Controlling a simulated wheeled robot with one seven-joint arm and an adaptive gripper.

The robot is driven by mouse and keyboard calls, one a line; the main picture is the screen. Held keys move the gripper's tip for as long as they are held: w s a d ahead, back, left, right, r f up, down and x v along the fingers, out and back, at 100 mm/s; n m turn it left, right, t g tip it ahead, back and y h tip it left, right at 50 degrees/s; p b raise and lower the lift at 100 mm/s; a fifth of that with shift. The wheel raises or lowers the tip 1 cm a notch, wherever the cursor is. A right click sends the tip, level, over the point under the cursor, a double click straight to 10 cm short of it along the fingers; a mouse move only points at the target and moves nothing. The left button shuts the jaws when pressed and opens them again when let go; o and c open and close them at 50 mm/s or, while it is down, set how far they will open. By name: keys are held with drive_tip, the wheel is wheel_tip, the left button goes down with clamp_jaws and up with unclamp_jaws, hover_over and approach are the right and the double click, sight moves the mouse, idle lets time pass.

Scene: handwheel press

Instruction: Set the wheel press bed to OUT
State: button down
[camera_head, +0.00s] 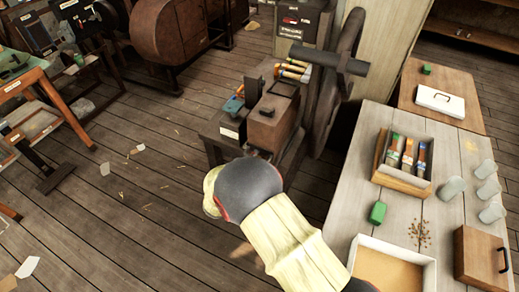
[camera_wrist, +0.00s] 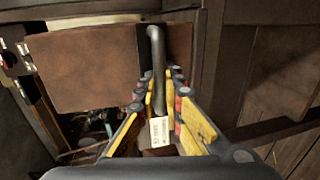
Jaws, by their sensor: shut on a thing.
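The wheel press stands at upper middle in the head view, with a large dark handwheel (camera_head: 350,70). A brown box-like part (camera_head: 270,122) sits low in front of it. My gripper (camera_wrist: 161,108) shows in the wrist view, its yellow fingers closed around a dark bar handle (camera_wrist: 156,62). The handle runs along a brown panel (camera_wrist: 100,65) with pale hinge-like fittings at its left. A small white tag (camera_wrist: 159,131) with unreadable print lies between the fingers. In the head view my arm hides the gripper and handle. I cannot tell the bed's setting.
A pale table (camera_head: 345,205) at right holds a tray of coloured packs (camera_head: 383,150), several clear cups, a green block (camera_head: 377,213) and a brown case (camera_head: 480,258). A green-topped bench (camera_head: 30,80) stands at left. Open plank floor lies between, with scattered scraps.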

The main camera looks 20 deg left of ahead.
drive_tip(key=f+b+v, duration=0.1)
drive_tip(key=f+v, duration=0.2)
drive_tip(key=v, duration=1.2)
drive_tip(key=shift+s+b, duration=0.3)
drive_tip(key=shift+b, duration=0.1)
drive_tip(key=shift+a+f, duration=0.1)
drive_tip(key=shift+f, duration=0.15)
drive_tip(key=c, duration=2.2)
unclamp_jaws()
drive_tip(key=shift+s+r, duration=0.1)
drive_tip(key=shift+s, duration=0.15)
drive_tip(key=shift+o, duration=1.2)
drive_tip(key=shift+w, duration=0.1)
drive_tip(key=v, duration=0.7)
drive_tip(key=shift+s, duration=0.25)
drive_tip(key=shift+a+r, duration=0.1)
